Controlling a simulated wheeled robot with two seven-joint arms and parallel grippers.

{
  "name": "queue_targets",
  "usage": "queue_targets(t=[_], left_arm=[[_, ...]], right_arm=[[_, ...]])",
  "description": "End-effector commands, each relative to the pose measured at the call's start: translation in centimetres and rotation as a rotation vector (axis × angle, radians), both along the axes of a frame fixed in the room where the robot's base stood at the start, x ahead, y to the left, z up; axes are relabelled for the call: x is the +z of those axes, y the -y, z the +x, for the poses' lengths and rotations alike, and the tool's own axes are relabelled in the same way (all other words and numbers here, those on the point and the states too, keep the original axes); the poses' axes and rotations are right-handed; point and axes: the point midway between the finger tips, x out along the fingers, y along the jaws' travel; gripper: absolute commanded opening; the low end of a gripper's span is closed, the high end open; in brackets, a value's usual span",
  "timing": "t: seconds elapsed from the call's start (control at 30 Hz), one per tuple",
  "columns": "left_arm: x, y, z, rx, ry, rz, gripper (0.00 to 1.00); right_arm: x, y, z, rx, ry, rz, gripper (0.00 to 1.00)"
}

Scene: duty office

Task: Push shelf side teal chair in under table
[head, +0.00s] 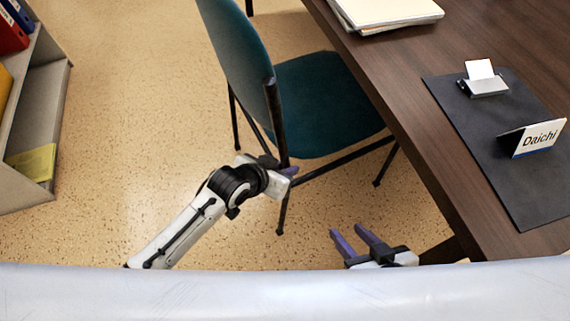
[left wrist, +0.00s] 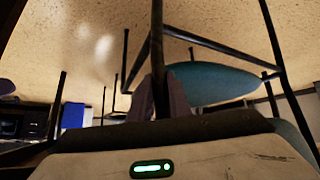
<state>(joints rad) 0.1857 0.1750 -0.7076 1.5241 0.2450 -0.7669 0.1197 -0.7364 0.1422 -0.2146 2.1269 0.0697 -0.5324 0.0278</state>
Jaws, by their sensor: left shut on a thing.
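The teal chair (head: 318,100) stands at the table's left side in the head view, its seat front close to the table edge and its backrest toward the shelf. My left gripper (head: 284,168) is shut on a black upright of the chair's frame, below the backrest. In the left wrist view the black post rises between my left fingers (left wrist: 160,95), with the teal seat (left wrist: 215,82) behind it. The dark wood table (head: 425,125) fills the right of the head view. My right gripper (head: 358,238) is open and empty, low near the table's front corner.
A grey shelf (head: 52,95) with coloured binders stands at the left. The speckled floor (head: 120,130) between shelf and chair is clear. On the table are papers (head: 390,12), a black desk mat (head: 480,130), a card holder (head: 483,86) and a name sign (head: 535,139).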

Motion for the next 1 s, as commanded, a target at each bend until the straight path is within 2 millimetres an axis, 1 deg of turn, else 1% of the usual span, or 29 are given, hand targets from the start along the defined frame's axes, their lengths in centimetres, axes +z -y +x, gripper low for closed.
queue_targets(t=[0.03, 0.27, 0.43, 0.73, 0.77, 0.8, 0.87, 0.9, 1.0], left_arm=[[-0.2, 0.6, -0.6, -0.010, -0.010, -0.008, 0.00], [-0.1, 1.2, -0.6, -0.006, -0.012, -0.011, 0.00], [0.0, 2.3, -0.7, -0.004, -0.011, -0.013, 0.00], [0.0, 2.5, -0.6, -0.001, -0.007, -0.015, 0.00], [0.0, 2.5, -0.6, -0.001, -0.007, -0.015, 0.19], [0.0, 2.5, -0.6, 0.000, -0.006, -0.015, 0.25], [0.0, 2.4, -0.5, 0.001, -0.006, -0.014, 0.36], [0.0, 2.4, -0.5, 0.002, -0.005, -0.012, 0.39], [0.0, 2.2, -0.4, 0.003, -0.004, -0.009, 0.39]], right_arm=[[0.0, 0.0, 0.0, 0.000, 0.000, 0.000, 0.39], [0.2, 0.0, 0.0, 0.000, 0.000, 0.000, 0.39], [0.4, 0.0, 0.0, 0.001, 0.000, -0.002, 0.39], [0.1, 0.1, -0.1, 0.002, -0.005, -0.005, 0.39], [0.1, 0.1, -0.1, 0.002, -0.005, -0.005, 0.39], [0.1, 0.1, -0.1, 0.002, -0.005, -0.005, 0.39], [0.1, 0.1, -0.1, 0.002, -0.005, -0.005, 0.39], [0.1, 0.1, 0.0, 0.002, -0.005, -0.005, 0.39], [0.1, 0.1, 0.0, 0.002, -0.004, -0.005, 0.39]])
